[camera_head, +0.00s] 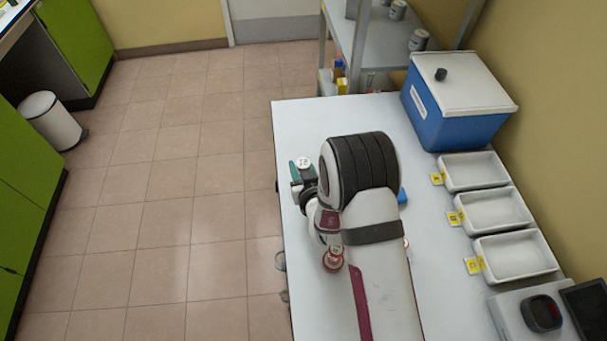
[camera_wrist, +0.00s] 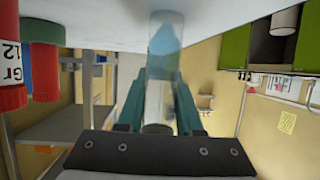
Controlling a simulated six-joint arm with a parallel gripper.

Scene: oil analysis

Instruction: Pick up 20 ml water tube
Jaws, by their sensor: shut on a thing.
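The water tube (camera_wrist: 163,45) is a clear tube with a pale blue part, seen in the wrist view between the teal fingers of my gripper (camera_wrist: 160,88). My gripper is shut on it. Its blue end overlaps the white table surface in the picture, and I cannot tell whether it touches. In the head view, my gripper (camera_head: 300,174) is at the left edge of the table, partly hidden by my arm. A white round top (camera_head: 304,162) shows there. The tube's body is hidden in that view.
Red containers (camera_wrist: 12,72) stand close at the left in the wrist view, one with a green part. In the head view, a blue box (camera_head: 440,120) and several white trays (camera_head: 486,172) line the table's (camera_head: 297,122) right side. My arm covers the middle.

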